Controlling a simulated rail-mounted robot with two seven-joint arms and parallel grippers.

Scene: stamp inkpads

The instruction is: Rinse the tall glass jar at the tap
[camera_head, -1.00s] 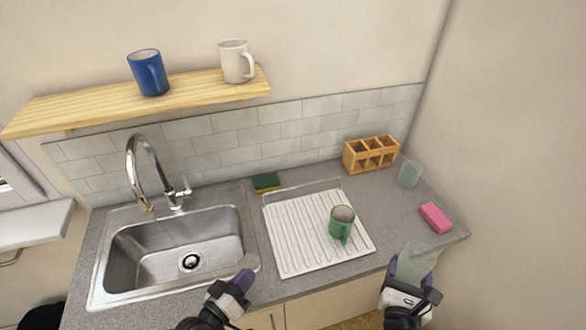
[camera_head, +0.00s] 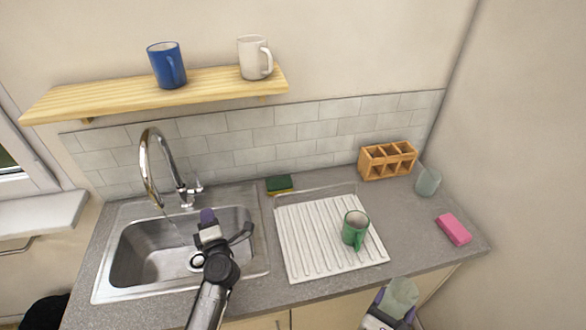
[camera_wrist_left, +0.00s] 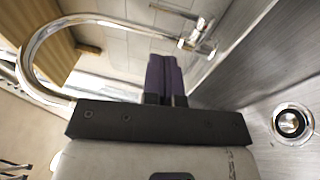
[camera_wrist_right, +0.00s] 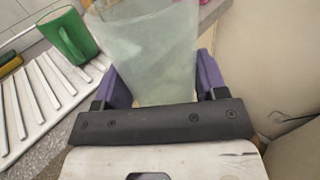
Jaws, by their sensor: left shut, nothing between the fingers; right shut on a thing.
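The tall glass jar (camera_head: 402,296) is pale and translucent. My right gripper (camera_head: 393,300) is shut on it at the counter's front right. The jar (camera_wrist_right: 150,45) also stands between the purple fingers in the right wrist view. The chrome tap (camera_head: 151,165) arches over the left of the steel sink (camera_head: 125,265), its lever (camera_head: 193,188) on the right of its base. A faint thin streak shows under the spout; I cannot tell surely if it is water. My left gripper (camera_head: 208,216) is shut and empty over the sink, near the lever. The left wrist view shows its closed fingertips (camera_wrist_left: 165,75).
A green mug (camera_head: 355,229) stands on the white draining board (camera_head: 310,255). A glass (camera_head: 428,181), pink sponge (camera_head: 453,229), wooden holder (camera_head: 387,160) and green sponge (camera_head: 279,184) are on the counter. A blue mug (camera_head: 166,66) and white mug (camera_head: 254,58) stand on the shelf (camera_head: 120,93).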

